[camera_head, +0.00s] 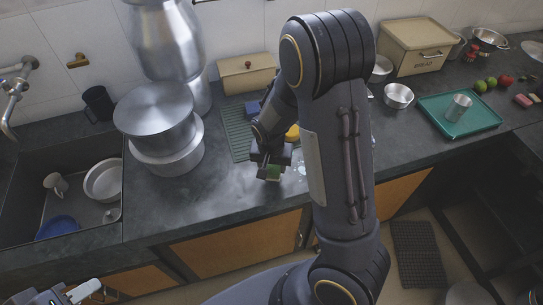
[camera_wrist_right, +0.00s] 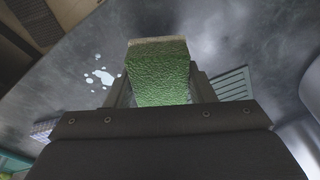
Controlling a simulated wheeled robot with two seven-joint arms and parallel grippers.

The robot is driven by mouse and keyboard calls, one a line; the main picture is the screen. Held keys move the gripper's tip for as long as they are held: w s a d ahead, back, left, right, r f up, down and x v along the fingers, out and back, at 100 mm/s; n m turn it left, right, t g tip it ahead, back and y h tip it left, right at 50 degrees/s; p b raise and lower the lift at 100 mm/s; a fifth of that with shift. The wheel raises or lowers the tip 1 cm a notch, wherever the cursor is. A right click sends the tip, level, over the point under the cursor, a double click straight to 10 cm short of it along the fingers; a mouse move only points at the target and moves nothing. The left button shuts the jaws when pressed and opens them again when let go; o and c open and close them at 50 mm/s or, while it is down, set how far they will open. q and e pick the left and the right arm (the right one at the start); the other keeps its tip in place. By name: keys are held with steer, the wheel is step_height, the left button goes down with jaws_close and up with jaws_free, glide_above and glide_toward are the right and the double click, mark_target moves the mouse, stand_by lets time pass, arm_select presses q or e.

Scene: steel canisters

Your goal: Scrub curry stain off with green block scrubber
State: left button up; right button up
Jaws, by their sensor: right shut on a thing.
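My right gripper (camera_head: 271,163) is over the dark counter near its front edge, shut on the green block scrubber (camera_head: 274,172). In the right wrist view the scrubber (camera_wrist_right: 160,75) sits between the fingers, with a green textured face and a tan end. I cannot tell whether it touches the counter. White wet spots (camera_wrist_right: 101,77) lie on the counter beside it. No yellow curry stain is clearly visible; my arm hides part of the counter. My left gripper (camera_head: 84,291) is at the bottom left corner, low and away from the counter; its jaws are unclear.
Stacked steel pots (camera_head: 160,130) stand left of the scrubber. A ribbed green mat (camera_head: 237,135) lies behind it, with a yellow item (camera_head: 292,133) beside my arm. A sink (camera_head: 85,228) holds dishes at left. A green tray (camera_head: 433,112) with a steel cup is at right.

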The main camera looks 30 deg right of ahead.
step_height(320, 180, up, 3)
steer(key=shift+f+p, duration=0.1)
steer(key=shift+p, duration=0.75)
steer(key=shift+r+p, duration=0.3)
steer(key=shift+r, duration=0.2)
steer(key=shift+f, duration=0.1)
